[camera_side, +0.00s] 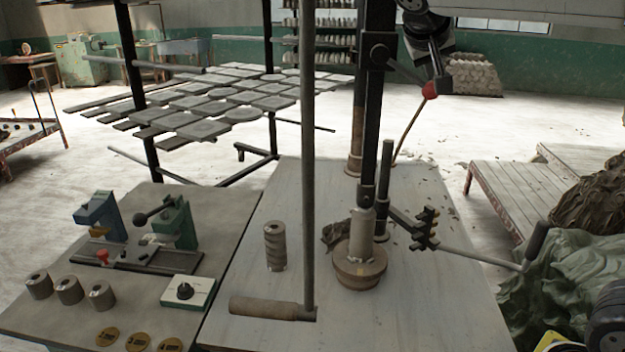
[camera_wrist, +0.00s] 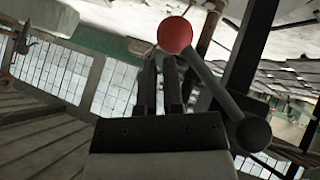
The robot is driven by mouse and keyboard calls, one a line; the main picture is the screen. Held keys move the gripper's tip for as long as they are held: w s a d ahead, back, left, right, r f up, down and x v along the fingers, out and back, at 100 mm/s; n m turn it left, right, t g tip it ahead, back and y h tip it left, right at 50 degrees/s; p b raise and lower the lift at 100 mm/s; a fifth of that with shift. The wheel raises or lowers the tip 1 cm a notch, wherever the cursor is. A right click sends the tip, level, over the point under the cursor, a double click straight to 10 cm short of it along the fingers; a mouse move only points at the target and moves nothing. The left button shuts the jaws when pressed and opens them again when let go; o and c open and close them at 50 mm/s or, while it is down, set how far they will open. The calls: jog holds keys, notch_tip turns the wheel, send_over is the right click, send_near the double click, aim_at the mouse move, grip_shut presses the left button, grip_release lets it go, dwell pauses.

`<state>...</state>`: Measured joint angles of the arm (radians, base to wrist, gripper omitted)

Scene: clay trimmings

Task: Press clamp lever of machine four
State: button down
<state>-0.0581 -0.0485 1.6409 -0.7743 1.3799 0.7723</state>
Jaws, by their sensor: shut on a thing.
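A lever with a red ball knob (camera_side: 429,90) slopes down to the right from a dark upright column (camera_side: 370,150) in the side view. In the wrist view the red knob (camera_wrist: 174,35) is at the tips of my gripper, and the lever arm (camera_wrist: 212,85) runs down right to a black ball. My gripper (camera_side: 433,76) reaches down to the knob from above. The exact contact is hard to see. No machine number is readable.
A bench at left holds a clamp fixture (camera_side: 130,258) with a black ball lever, a dial box (camera_side: 187,293), several clay cylinders (camera_side: 70,290) and round tags (camera_side: 138,341). Green sheeting (camera_side: 565,285) lies at lower right.

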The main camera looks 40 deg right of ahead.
aim_at(427, 85)
jog(key=f, duration=0.2)
jog(key=shift+w+a+f, duration=0.2)
jog(key=shift+f, duration=0.1)
jog(key=shift+f+y, duration=0.25)
jog(key=shift+y, duration=0.05)
jog(key=w+a+f+m+t+y, duration=0.1)
jog(key=w+a+f+t+y, duration=0.1)
jog(key=w+a+f, duration=0.1)
jog(key=shift+w+a+f+m, duration=0.3)
jog(key=shift+w+a+f, duration=0.1)
jog(key=shift+f, duration=0.25)
jog(key=v, duration=0.8)
dwell(0.4)
